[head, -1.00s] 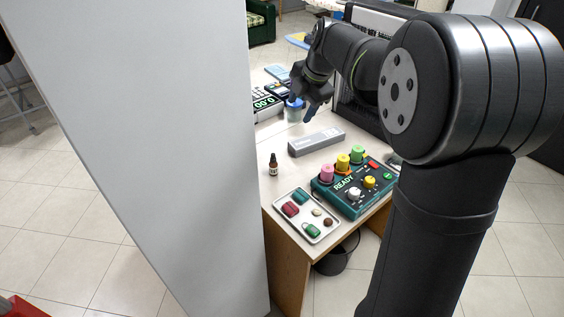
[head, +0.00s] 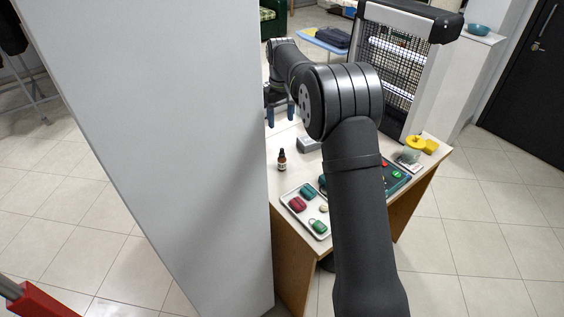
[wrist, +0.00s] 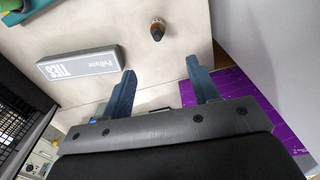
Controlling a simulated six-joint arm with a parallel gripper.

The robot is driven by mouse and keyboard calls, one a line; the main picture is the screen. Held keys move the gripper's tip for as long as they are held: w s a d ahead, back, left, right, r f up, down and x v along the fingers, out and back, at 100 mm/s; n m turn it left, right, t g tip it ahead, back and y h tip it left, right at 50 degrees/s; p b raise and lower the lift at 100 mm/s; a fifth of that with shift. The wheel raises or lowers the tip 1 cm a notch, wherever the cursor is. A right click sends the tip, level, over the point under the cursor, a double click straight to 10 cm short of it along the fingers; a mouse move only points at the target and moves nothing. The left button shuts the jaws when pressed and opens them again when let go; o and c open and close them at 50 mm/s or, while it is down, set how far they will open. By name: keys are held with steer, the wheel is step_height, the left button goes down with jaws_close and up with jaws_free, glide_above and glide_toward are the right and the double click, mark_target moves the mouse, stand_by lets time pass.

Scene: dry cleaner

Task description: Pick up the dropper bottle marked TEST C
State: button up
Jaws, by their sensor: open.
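A small brown dropper bottle (head: 282,160) with a dark top and a pale label stands upright near the left edge of the desk. Its label is too small to read. In the wrist view the bottle (wrist: 157,30) is seen from above, beyond the fingertips and roughly in line with the gap between them. My gripper (wrist: 162,74) is open with two blue fingers, and nothing is between them. In the head view my gripper (head: 280,112) is over the back of the desk, behind the bottle and apart from it, partly hidden by the pillar.
A long grey box (wrist: 80,64) lettered TIES lies beside the bottle. A tray (head: 308,214) of small coloured items is in front. My arm partly covers the teal control box (head: 396,181). A pale pillar (head: 150,130) stands left of the desk.

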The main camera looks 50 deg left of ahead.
mark_target(282, 153)
step_height(282, 153, down, 11)
steer(key=shift+a+f, duration=0.1)
steer(key=shift+f, duration=0.05)
steer(key=shift+w+f, duration=0.15)
steer(key=shift+f, duration=1.45)
steer(key=shift+w+f, duration=0.1)
steer(key=shift+f, duration=1.5)
steer(key=c, duration=1.1)
